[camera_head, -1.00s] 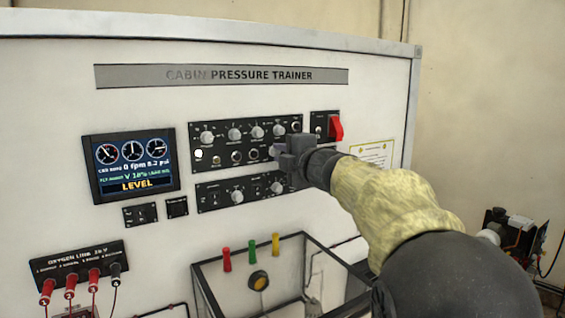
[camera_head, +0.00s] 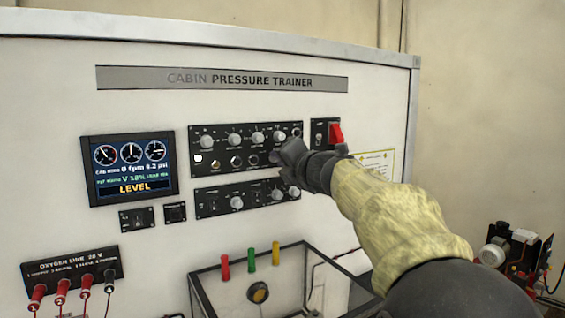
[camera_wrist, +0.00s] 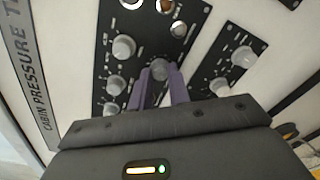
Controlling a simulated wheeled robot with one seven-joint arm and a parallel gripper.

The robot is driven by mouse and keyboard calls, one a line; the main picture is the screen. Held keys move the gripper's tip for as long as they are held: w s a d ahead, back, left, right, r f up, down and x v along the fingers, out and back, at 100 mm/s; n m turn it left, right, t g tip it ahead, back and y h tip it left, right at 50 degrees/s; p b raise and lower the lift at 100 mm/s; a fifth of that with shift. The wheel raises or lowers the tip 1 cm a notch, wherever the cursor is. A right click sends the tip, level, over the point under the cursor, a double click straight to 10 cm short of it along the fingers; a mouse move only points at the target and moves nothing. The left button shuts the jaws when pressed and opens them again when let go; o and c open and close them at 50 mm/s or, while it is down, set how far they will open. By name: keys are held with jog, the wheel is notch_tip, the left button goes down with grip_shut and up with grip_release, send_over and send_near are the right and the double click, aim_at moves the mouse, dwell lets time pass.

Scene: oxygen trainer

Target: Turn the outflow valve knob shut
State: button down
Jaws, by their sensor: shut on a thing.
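The cabin pressure trainer's upper black panel (camera_head: 222,140) carries several round grey knobs and small round fittings. My gripper (camera_head: 277,157) is at the lower right of this panel in the head view and hides what lies behind it. In the wrist view, my two purple fingers (camera_wrist: 162,90) are closed around the sides of one grey knob (camera_wrist: 160,69) near the panel's edge. The knob's label cannot be read, so I cannot confirm that it is the outflow valve knob. The display (camera_head: 130,168) reads LEVEL.
A red switch (camera_head: 336,133) is to the upper right. An open clear-sided box (camera_head: 212,290) juts out below.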

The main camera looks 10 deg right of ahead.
jog(key=c, duration=1.3)
grip_release()
jog(key=b+v, duration=0.3)
jog(key=v, duration=1.4)
jog(key=shift+s, duration=0.2)
jog(key=shift+r, duration=0.1)
